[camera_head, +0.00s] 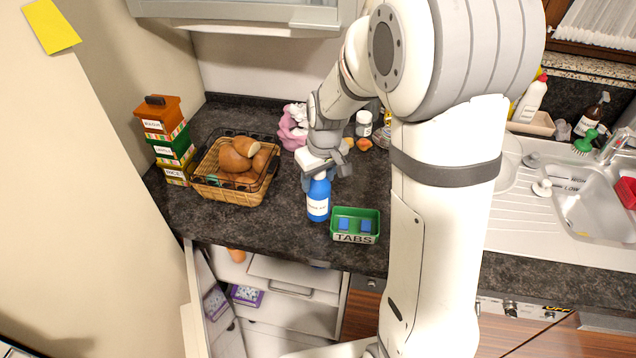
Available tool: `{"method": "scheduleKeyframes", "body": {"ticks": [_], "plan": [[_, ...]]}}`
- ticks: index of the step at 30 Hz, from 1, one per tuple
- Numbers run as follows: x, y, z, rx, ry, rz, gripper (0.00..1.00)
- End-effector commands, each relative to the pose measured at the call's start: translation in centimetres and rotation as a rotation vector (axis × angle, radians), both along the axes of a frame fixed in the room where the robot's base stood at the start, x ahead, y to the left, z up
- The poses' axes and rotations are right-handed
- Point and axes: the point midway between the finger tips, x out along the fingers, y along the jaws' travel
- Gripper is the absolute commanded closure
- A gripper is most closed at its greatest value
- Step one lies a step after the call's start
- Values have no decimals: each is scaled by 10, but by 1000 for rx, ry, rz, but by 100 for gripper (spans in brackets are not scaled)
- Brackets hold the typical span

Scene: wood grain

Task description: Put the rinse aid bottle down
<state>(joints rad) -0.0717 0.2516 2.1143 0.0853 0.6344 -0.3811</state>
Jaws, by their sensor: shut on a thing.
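The rinse aid bottle (318,203) is blue with a white label and stands upright at the dark countertop (290,229), near its front edge. My gripper (319,172) is shut on the top of the bottle from above. The bottle's base appears at counter level, but I cannot tell whether it touches the surface. The bottle's cap is partly hidden by my gripper.
A green TABS box (356,238) is close on the right, and a wicker bread basket (228,192) is on the left. Stacked tins (166,150) stand farther left. My arm hides much of the counter's right part.

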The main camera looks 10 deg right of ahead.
Motion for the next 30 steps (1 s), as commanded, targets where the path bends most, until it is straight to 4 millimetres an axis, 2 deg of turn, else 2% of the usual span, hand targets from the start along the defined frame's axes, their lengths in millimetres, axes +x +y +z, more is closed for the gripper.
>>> {"method": "scheduleKeyframes", "body": {"ticks": [3,6,17,18,25,30], "plan": [[0,0,-17,-1,4,1,95],[0,0,-23,-1,1,1,95],[0,1,-29,0,0,1,95],[0,1,-27,-1,1,2,45],[0,1,-27,0,1,2,26],[0,1,-27,0,1,2,26]]}}
